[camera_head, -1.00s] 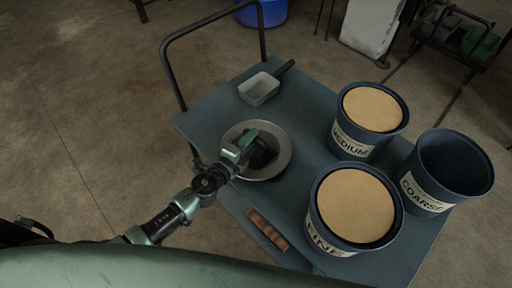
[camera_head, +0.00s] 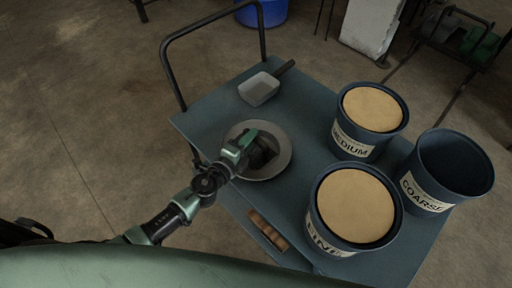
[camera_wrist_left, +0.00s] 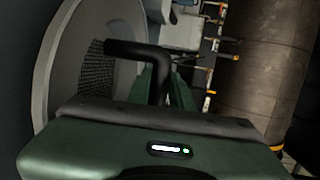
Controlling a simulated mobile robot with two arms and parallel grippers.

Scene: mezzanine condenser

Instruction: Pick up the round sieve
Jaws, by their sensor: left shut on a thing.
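The round sieve (camera_head: 284,160) is a grey, wide-rimmed dish near the left front side of the blue-grey cart top. In the left wrist view, its pale curved rim and dark mesh (camera_wrist_left: 97,72) show at the left, and a black bent bar (camera_wrist_left: 150,55) crosses in front of the mesh. My left gripper (camera_head: 260,152) is over the sieve and shut on it. The gripper hides part of the sieve's middle, and the exact contact is hidden. I cannot tell whether the sieve touches the cart. My right gripper is not in view.
The cart top (camera_head: 205,118) also holds a grey scoop (camera_head: 259,90) and tubs labelled MEDIUM (camera_head: 351,141), FINE (camera_head: 326,238) and COARSE (camera_head: 423,196). MEDIUM and FINE have tan, flat contents; COARSE looks empty. A black rail (camera_head: 166,65) rises at the cart's left end.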

